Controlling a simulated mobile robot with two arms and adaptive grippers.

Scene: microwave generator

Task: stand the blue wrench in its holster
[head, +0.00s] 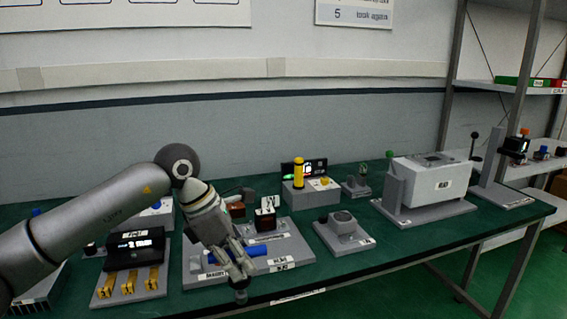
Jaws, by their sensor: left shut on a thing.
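My left gripper (240,268) reaches down over the front of the grey base board (293,243) near the table's front edge. It is shut on the blue wrench (257,250), whose blue handle shows on both sides of the fingers and lies roughly level. The fingers hide the wrench's middle, and I cannot tell whether it touches the board. A small dark grey piece shows below the fingertips. The holster cannot be made out clearly. My right gripper is out of view.
A grey plate with yellow clips (128,284) stands left of the gripper. Behind are a yellow cylinder (298,172) on a grey box and a large grey box unit (430,184). The table (400,245) is bare at front right.

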